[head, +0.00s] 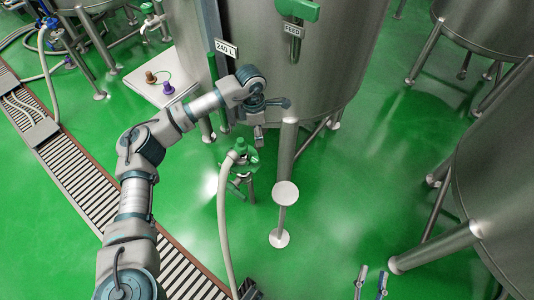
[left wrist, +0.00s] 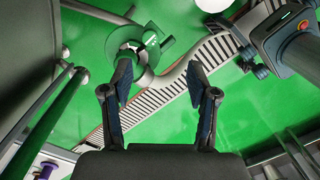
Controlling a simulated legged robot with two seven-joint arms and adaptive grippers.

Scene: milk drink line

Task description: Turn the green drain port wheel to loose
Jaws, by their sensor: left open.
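The green drain port wheel (head: 240,148) is low beneath the steel tank, above a green valve body and next to a pale hose. In the left wrist view the green wheel (left wrist: 112,42) shows as a rounded green part around a dark centre, beyond my fingertips. My left gripper (head: 258,138) points down just above and to the right of the wheel. In the left wrist view my left gripper (left wrist: 160,75) is open and empty, with the wheel slightly left of the gap. My right gripper (head: 371,278) shows only its two separated fingertips at the bottom edge, with nothing between them.
The tank (head: 290,65) rises behind the wheel, and its leg (head: 286,150) stands to the right. The hose (head: 223,215) curves down to the floor. A small tray (head: 160,88) with brown and purple caps is at left. A floor grate (head: 75,175) runs diagonally.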

